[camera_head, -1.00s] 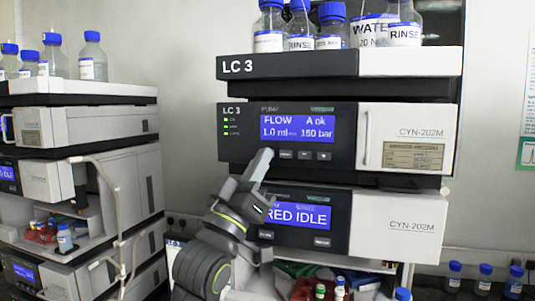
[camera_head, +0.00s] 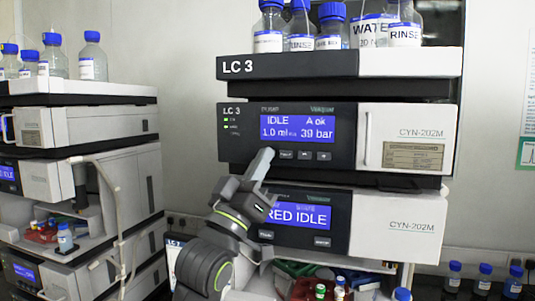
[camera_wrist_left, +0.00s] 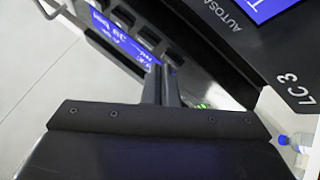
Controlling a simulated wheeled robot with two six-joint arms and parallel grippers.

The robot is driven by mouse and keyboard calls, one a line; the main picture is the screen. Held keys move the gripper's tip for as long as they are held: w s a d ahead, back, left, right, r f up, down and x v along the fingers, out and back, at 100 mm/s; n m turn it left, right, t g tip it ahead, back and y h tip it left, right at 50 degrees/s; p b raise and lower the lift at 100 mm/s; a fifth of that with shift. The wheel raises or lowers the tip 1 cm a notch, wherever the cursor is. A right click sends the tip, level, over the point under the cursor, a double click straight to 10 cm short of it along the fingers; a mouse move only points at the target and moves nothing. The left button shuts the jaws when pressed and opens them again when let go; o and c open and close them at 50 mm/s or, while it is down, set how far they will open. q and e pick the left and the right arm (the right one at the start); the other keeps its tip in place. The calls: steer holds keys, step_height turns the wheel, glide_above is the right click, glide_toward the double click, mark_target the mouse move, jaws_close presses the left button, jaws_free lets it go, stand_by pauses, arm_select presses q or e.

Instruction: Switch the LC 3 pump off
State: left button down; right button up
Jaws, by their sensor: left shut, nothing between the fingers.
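The LC 3 pump (camera_head: 343,165) is the dark-fronted module under the LC 3 tray. Its blue display (camera_head: 296,128) reads IDLE, A ok, 1.0 ml and 39 bar. A row of small dark buttons (camera_head: 305,156) lies below the display. My left gripper (camera_head: 263,156) is shut and empty, its tips in front of the panel at the left end of that row. They hide the panel behind them, and I cannot tell whether they touch it. In the left wrist view the closed fingers (camera_wrist_left: 162,84) point towards the dark panel with its display (camera_wrist_left: 122,38). My right gripper is not in view.
Below the pump is another module (camera_head: 395,226), its display reading RED IDLE. Bottles (camera_head: 404,22) stand on the tray above. A second stack (camera_head: 90,125) stands to the left, with pale tubing (camera_head: 118,200) at its front. Small bottles (camera_head: 484,277) stand lower right.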

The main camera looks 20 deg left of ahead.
arm_select(q)
steer(key=shift+s, duration=0.75)
steer(key=s+p, duration=0.1)
steer(key=s, duration=0.4)
steer(key=shift+a+p, duration=0.1)
steer(key=shift+p, duration=0.3)
